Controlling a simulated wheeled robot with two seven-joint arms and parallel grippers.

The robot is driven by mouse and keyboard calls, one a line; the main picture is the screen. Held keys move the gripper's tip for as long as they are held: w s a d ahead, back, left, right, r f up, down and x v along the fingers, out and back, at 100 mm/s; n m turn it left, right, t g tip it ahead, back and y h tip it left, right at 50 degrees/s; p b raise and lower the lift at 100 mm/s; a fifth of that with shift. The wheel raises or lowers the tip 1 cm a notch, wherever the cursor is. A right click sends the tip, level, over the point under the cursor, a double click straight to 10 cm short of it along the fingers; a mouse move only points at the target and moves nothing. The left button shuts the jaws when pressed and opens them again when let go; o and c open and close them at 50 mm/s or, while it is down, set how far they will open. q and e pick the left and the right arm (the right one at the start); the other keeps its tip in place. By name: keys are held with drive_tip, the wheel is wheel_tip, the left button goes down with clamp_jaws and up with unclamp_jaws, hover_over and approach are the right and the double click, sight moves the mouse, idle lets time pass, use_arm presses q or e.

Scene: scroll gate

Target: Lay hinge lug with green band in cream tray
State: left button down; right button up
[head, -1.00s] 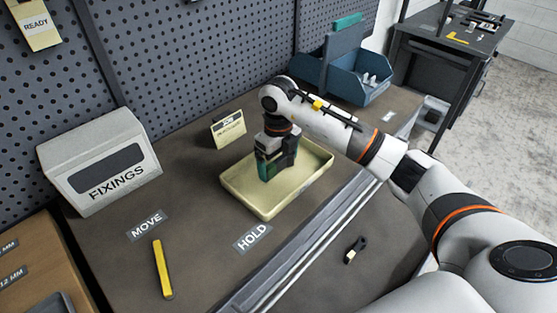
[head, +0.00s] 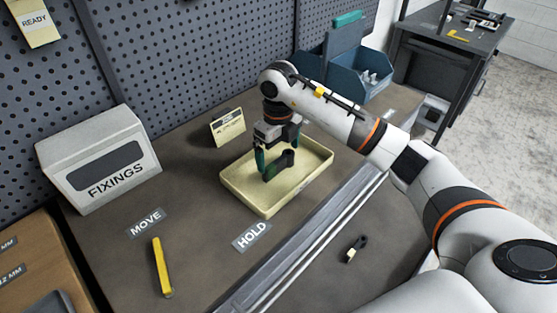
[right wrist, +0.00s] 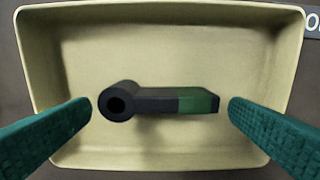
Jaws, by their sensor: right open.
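The hinge lug with the green band (right wrist: 160,103) lies on its side on the floor of the cream tray (right wrist: 160,14). It is dark grey, with a round holed end at left and the green band near its right end in the right wrist view. The cream tray stands on the bench in the head view (head: 245,194). My right gripper (right wrist: 160,108) is open above the tray, its teal fingers apart at either end of the lug and clear of it. In the head view the right gripper (head: 274,160) partly hides the lug. My left gripper is not in view.
Another small dark part with a pale band (head: 355,249) lies at front right beyond the metal rail (head: 315,238). A yellow bar (head: 162,267) lies by the MOVE label. The FIXINGS box (head: 100,165), a small card (head: 228,127) and blue bins (head: 358,80) stand around the tray.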

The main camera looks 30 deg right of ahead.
sight(279, 161)
wheel_tip(279, 161, up, 9)
drive_tip(key=shift+f+b, duration=0.15)
drive_tip(key=shift+b, duration=0.15)
drive_tip(key=shift+f, duration=0.15)
idle(0.7)
